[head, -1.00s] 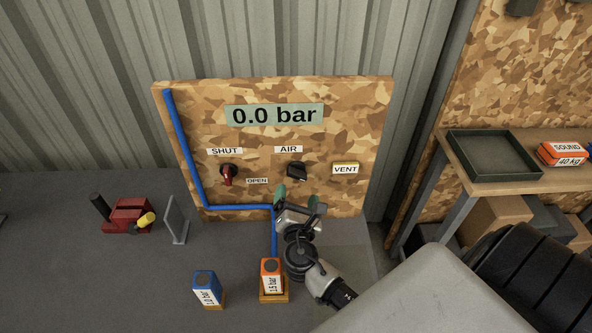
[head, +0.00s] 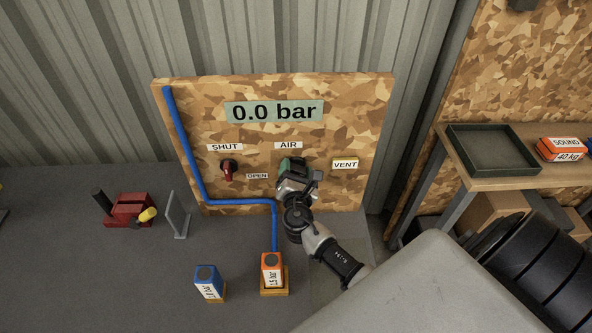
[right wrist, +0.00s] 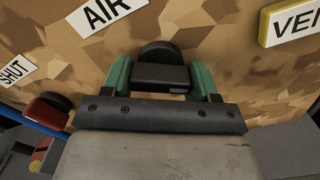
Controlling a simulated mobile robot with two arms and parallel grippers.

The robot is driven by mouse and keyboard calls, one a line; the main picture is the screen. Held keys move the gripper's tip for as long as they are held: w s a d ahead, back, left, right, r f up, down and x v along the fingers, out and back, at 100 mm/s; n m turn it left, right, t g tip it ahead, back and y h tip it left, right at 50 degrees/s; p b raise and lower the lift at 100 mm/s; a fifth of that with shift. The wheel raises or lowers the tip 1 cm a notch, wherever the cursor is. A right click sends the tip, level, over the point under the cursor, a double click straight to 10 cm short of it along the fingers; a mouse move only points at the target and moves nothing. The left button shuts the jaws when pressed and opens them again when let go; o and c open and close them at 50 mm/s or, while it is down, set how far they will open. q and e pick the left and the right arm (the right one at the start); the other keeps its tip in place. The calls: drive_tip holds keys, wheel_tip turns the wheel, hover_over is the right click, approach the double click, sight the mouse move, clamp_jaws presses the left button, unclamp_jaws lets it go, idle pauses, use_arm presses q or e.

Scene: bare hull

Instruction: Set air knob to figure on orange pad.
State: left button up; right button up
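The black air knob (right wrist: 160,75) is on the speckled board under the AIR label (head: 288,145). My right gripper (head: 292,168) is at the knob and mostly hides it in the head view. In the right wrist view its green fingers (right wrist: 161,80) stand apart on either side of the knob; I cannot tell whether they touch it. The display (head: 274,112) reads 0.0 bar. The orange pad (head: 271,270), lettered 1.5 bar, stands on a small wooden base in front of the board. My left gripper is out of view.
A red lever (head: 228,170) sits between SHUT and OPEN labels. A yellow-edged VENT plate (head: 345,164) is right of the knob. A blue pad (head: 208,282) stands left of the orange one. A blue pipe (head: 190,150) runs down the board. A red device (head: 128,210) lies left.

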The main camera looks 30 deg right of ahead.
drive_tip(key=c, duration=0.3)
drive_tip(key=shift+f, duration=0.1)
drive_tip(key=shift+f+m+b, duration=0.15)
drive_tip(key=shift+m+b, duration=0.95)
drive_tip(key=shift+b, duration=0.15)
drive_tip(key=m+b, duration=0.3)
drive_tip(key=shift+m, duration=0.3)
drive_tip(key=m+b, duration=0.3)
drive_tip(key=m, duration=0.1)
drive_tip(key=shift+a+b, duration=0.1)
drive_tip(key=shift+b, duration=0.2)
drive_tip(key=shift+r+m+b, duration=0.3)
drive_tip(key=shift+m+b, duration=0.25)
drive_tip(key=shift+m, duration=0.65)
